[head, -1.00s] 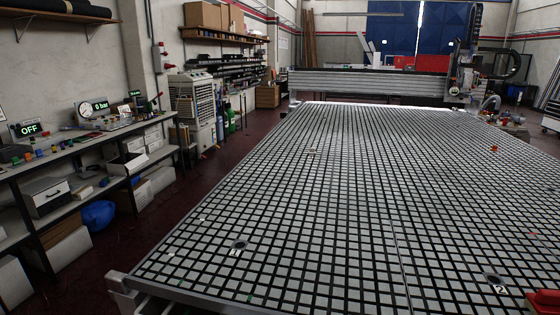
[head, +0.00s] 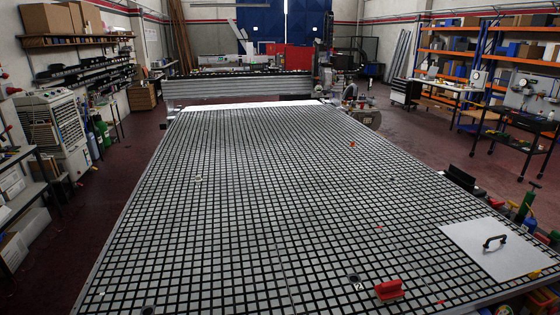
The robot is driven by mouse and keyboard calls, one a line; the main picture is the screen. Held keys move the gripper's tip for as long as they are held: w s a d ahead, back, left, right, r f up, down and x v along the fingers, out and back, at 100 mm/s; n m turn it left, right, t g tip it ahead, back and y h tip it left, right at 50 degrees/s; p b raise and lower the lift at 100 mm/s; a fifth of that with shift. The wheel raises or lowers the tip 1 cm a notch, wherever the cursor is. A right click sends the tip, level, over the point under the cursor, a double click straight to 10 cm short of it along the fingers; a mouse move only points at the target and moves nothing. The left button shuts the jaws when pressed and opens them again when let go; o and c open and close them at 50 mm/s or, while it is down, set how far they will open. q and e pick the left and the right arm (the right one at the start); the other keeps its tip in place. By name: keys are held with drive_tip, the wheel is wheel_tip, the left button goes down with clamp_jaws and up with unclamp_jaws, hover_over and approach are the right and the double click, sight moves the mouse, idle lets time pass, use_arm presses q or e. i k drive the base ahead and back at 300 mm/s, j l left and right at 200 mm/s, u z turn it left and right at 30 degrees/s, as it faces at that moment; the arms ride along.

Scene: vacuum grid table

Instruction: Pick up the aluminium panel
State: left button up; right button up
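A flat, light grey panel (head: 475,247), which looks like the aluminium panel, lies at the right side of the grid table (head: 250,200) in the head view. A black bow-shaped handle (head: 495,241) stands on its top face. The panel's right end runs close to the picture's edge, so I cannot tell whether it overhangs the table. Neither of my grippers is in view.
A red block (head: 389,290) sits on the table near the hole marked 2 (head: 355,280), left of the panel. Gas cylinders (head: 525,206) stand beyond the table's right edge. A gantry (head: 245,88) spans the far end. Most of the grid is bare.

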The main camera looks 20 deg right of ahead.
sight(503, 254)
drive_tip(key=z, duration=2.15)
